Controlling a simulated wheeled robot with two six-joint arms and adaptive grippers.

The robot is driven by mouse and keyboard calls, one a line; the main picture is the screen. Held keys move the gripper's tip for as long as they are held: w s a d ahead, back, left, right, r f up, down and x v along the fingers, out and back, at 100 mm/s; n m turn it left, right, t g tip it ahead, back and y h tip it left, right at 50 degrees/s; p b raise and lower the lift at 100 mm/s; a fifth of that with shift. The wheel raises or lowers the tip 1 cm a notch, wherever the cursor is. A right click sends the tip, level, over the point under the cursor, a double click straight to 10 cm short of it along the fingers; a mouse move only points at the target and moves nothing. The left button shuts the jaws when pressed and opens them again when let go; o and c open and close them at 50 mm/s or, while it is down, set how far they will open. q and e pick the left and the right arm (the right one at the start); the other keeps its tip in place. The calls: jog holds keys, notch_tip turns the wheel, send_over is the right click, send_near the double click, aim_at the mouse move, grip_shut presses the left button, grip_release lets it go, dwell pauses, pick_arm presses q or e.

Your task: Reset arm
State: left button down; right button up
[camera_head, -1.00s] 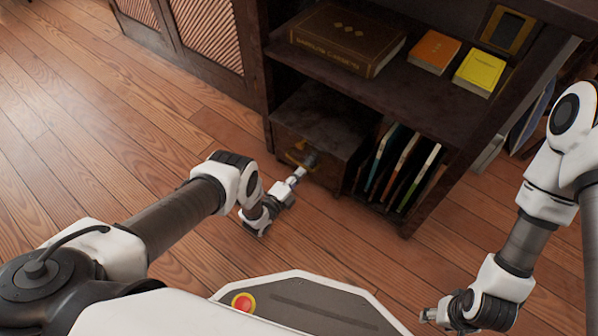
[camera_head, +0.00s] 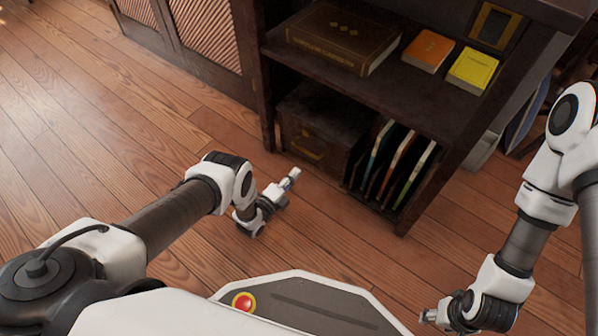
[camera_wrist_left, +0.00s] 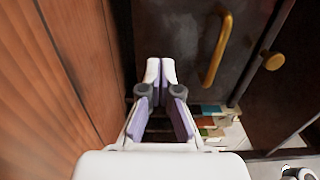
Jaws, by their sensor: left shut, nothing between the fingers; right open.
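My left gripper (camera_head: 292,176) is low over the wooden floor, in front of the cabinet, shut and empty. It also shows in the left wrist view (camera_wrist_left: 160,68), its two fingertips together. Beyond it in the left wrist view is a dark front with a brass handle (camera_wrist_left: 217,50). In the head view, the dark box (camera_head: 315,130) sits in the lower compartment of the cabinet, apart from the gripper. My right gripper (camera_head: 428,316) is at the lower right over the floor, open; its fingers show small.
The dark cabinet (camera_head: 395,110) stands ahead. A large brown book (camera_head: 345,38), an orange book (camera_head: 428,50) and a yellow book (camera_head: 473,68) lie on its shelf. Several thin upright books (camera_head: 400,165) stand below. The wooden floor (camera_head: 95,130) at the left is clear.

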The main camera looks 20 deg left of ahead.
pick_arm(q)
jog(key=p+v, duration=0.3)
jog(key=v, duration=0.3)
jog(key=shift+s+a+r, duration=0.1)
jog(key=shift+s+a, duration=0.15)
jog(key=shift+s, duration=0.05)
jog(key=shift+s+a, duration=0.15)
jog(key=shift+s, duration=0.3)
